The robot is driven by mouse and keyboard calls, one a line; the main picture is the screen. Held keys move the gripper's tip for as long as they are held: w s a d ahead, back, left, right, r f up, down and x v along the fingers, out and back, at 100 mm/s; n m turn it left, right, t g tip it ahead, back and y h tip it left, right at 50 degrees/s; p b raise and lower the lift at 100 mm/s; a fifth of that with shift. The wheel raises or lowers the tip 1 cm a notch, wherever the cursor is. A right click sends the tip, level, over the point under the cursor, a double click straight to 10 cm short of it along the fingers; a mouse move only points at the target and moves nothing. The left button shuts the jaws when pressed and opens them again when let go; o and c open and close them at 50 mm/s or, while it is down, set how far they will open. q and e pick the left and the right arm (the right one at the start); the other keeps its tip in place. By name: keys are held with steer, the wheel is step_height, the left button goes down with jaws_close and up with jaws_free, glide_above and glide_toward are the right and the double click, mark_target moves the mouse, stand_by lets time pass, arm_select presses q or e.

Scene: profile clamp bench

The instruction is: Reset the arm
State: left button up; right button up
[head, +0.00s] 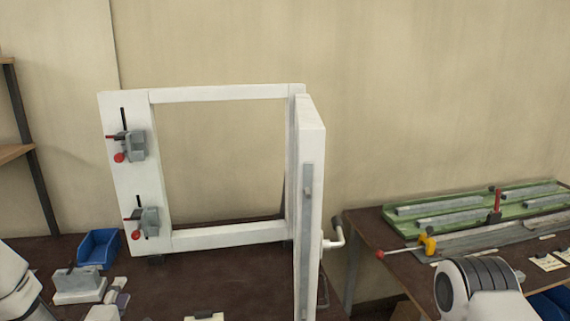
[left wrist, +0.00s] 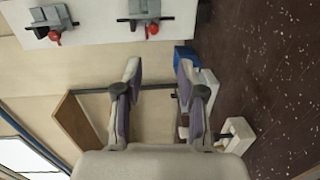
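My left gripper (left wrist: 158,75) is open in the left wrist view, its two fingers apart with nothing between them. My right gripper is not in view; a white and grey part of my right arm shows at the lower right. A white frame (head: 222,93) stands on the dark bench with two grey clamps, an upper one (head: 134,146) and a lower one (head: 149,221), both with red tips. The clamps also show in the left wrist view (left wrist: 145,9).
A white leaf (head: 311,140) with a handle (head: 335,238) stands swung out at the frame's right. A blue bin (head: 99,249) and small grey-white blocks (head: 78,284) lie at left. A green tray (head: 440,212) of bars and a yellow-red tool (head: 428,244) lie on the right table.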

arm_select(q)
steer(key=s+d+f+m+g, duration=0.1)
steer(key=d+f, duration=0.1)
steer(key=f, duration=0.1)
steer(key=s+d+f+g+h, duration=0.1)
steer(key=s+d+f, duration=0.1)
steer(key=f, duration=0.2)
steer(key=s+d+f+m+h, duration=0.1)
steer(key=d+f, duration=0.1)
steer(key=f, duration=0.1)
steer(key=shift+s+d+f+m+g, duration=0.1)
steer(key=shift+s+f+m+g, duration=0.1)
steer(key=shift+m+g, duration=0.15)
steer(key=s+d+f+m+g+h, duration=0.1)
steer(key=s+d+f+m+g, duration=0.45)
steer(key=s+f, duration=0.65)
steer(key=s+d+f+m+g, duration=0.1)
steer(key=s+m+g, duration=0.3)
steer(key=s, duration=0.5)
steer(key=s+d+f+m+g, duration=0.1)
steer(key=s+f+m+g, duration=0.2)
steer(key=s+m, duration=0.4)
steer(key=s+g, duration=0.1)
steer(key=s, duration=0.2)
steer(key=shift+d+g, duration=0.25)
steer(key=shift+g, duration=0.05)
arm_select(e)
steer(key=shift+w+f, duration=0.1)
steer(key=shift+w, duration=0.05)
